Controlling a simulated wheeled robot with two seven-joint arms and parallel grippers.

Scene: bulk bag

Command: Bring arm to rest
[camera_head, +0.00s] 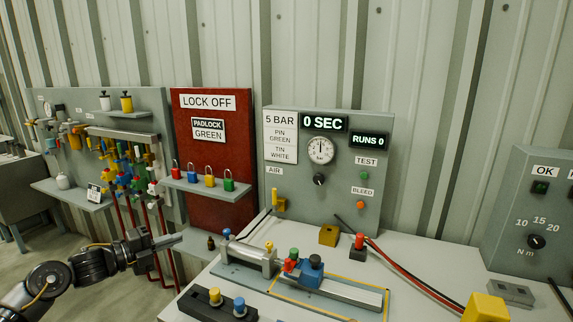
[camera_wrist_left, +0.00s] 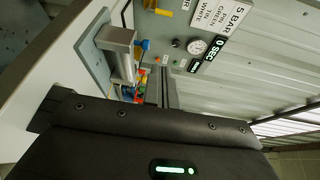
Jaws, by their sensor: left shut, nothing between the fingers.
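My left arm comes in from the left in the head view. Its gripper (camera_head: 177,241) is shut and empty, left of the workbench (camera_head: 205,283) and in front of the red lock-off board (camera_head: 209,131). It touches no object that I can make out. In the left wrist view a dark housing of mine fills the lower part, and the fingertips cannot be made out clearly. My right gripper is in neither view.
A fixture plate (camera_head: 345,309) with a metal cylinder (camera_head: 250,254) and blue clamp (camera_head: 311,268) lies on the bench. A grey gauge panel (camera_head: 381,160) stands behind. Colored padlocks line a shelf (camera_head: 205,187). A yellow block (camera_head: 486,308) sits at front right.

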